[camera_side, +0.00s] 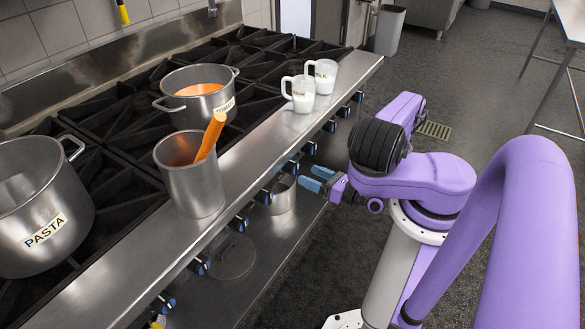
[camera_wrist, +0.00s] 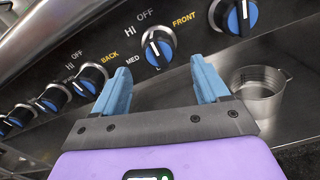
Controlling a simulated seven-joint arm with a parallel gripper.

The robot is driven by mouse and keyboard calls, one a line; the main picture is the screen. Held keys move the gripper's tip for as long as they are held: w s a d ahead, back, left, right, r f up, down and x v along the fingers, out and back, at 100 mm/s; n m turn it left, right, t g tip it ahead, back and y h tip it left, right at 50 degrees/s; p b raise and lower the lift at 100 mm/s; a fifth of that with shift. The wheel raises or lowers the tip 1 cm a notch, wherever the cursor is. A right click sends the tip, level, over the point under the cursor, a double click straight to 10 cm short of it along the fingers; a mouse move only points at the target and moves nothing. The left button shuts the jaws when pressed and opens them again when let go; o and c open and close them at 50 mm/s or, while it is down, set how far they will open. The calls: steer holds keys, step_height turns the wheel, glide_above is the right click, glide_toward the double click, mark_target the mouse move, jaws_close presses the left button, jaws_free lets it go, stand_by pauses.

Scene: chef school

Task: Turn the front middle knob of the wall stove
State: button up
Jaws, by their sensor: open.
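The stove's front panel carries a row of black knobs with blue faces. In the wrist view one knob (camera_wrist: 158,48) sits beyond and between my fingertips, with "FRONT" printed at its upper right and "OFF", "HI" and "MED" around it. My gripper (camera_wrist: 161,70) is open, its two blue fingers apart with nothing between them, apparently short of the panel. In the side view my gripper (camera_side: 315,178) points at the knob row, just off the stove's front edge. Which knob there matches the one in the wrist view is hard to tell.
Neighbouring knobs are at left (camera_wrist: 92,78) and upper right (camera_wrist: 236,16). A metal pot (camera_wrist: 258,92) stands on the shelf below the panel. On top stand a utensil holder (camera_side: 190,180), two white-filled jugs (camera_side: 303,95), a pasta pot (camera_side: 40,205) and another pot (camera_side: 200,90).

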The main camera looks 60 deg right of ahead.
mark_target(298, 170)
steer(key=w, duration=0.7)
steer(key=shift+w, duration=0.2)
steer(key=c, duration=1)
